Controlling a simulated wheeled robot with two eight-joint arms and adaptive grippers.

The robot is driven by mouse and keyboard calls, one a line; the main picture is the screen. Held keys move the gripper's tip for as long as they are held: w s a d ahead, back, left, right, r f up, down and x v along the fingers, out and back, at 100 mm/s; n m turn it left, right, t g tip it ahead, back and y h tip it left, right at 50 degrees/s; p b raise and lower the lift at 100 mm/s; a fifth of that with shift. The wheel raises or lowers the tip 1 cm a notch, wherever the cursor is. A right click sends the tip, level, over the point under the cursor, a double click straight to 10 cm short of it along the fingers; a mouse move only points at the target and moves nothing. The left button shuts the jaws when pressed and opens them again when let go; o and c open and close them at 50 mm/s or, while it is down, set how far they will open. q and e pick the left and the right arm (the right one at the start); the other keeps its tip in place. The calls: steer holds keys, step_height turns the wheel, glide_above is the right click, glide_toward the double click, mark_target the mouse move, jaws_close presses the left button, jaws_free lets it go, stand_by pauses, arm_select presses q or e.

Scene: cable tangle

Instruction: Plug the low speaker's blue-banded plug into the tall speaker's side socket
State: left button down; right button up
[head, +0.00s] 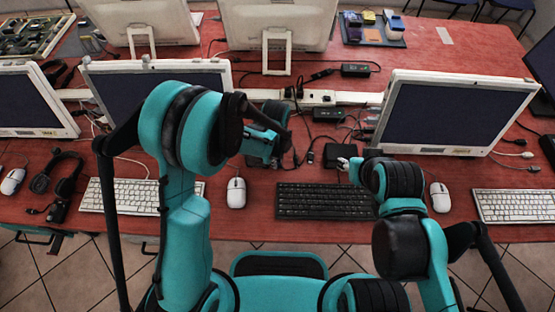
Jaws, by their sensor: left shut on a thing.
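My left gripper (284,160) reaches over the table between the left-middle monitor and the black keyboard. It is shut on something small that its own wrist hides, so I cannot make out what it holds. My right gripper (345,164) is low over the table beside a small black box (338,151); whether its fingers are open is too small to tell. I cannot clearly pick out the tall speaker, the low speaker, the blue-banded plug or the side socket. Dark cables lie around both grippers.
A white power strip (319,97) and black adapters (355,70) lie behind the grippers. A black keyboard (325,201) and a white mouse (236,192) lie in front. A monitor (452,112) stands at right. Some red table (255,222) is bare near the front edge.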

arm_select(q)
steer(key=c, duration=1.5)
jaws_free()
steer(key=shift+o, duration=0.2)
